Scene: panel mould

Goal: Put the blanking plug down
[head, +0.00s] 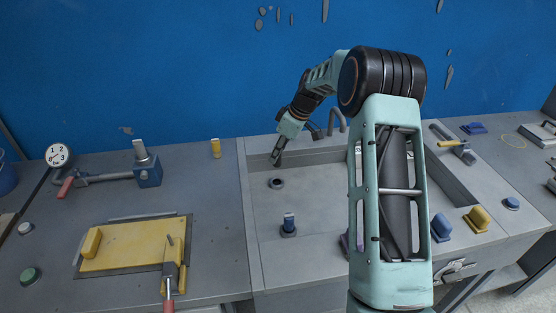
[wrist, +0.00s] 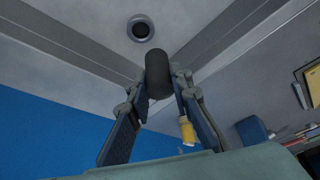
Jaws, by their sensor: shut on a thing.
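My gripper (head: 277,155) is over the back left part of the recessed grey panel mould (head: 335,195) in the head view. In the wrist view my gripper (wrist: 158,90) is shut on a dark, rounded blanking plug (wrist: 157,75), held between its fingertips. The plug is too small to make out clearly in the head view. A round dark-centred ring (head: 276,183) lies on the mould floor below my gripper; it also shows in the wrist view (wrist: 140,28), apart from the plug. I cannot tell the plug's exact height above the floor.
A blue clamp block (head: 148,172) and small yellow cylinder (head: 215,148) stand behind.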

